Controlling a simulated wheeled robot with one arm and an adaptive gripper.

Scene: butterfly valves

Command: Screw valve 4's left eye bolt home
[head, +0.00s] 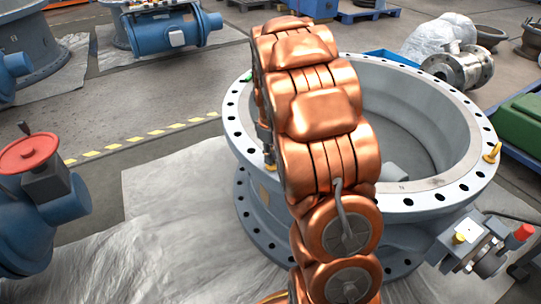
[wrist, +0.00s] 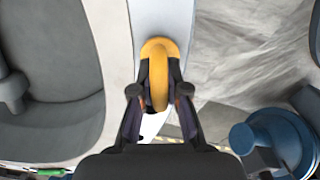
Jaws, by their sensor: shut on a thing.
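The large grey valve (head: 420,190) lies flat with its ring flange facing up. My copper-coloured arm hides much of its near and left side. My gripper (wrist: 159,92) is shut on the yellow left eye bolt (wrist: 160,46), with one finger on each side of its ring. In the head view only a small yellow bit of this bolt (head: 269,167) shows beside my arm, at the flange's left. How deep its shank sits is hidden. A second yellow eye bolt (head: 492,152) stands at the flange's right side.
A blue valve with a red handwheel (head: 30,152) stands at the left. A grey actuator with a red knob (head: 480,245) juts from the valve's lower right. A green case (head: 522,118) is at the right edge. Plastic sheeting (head: 165,205) covers open floor at left.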

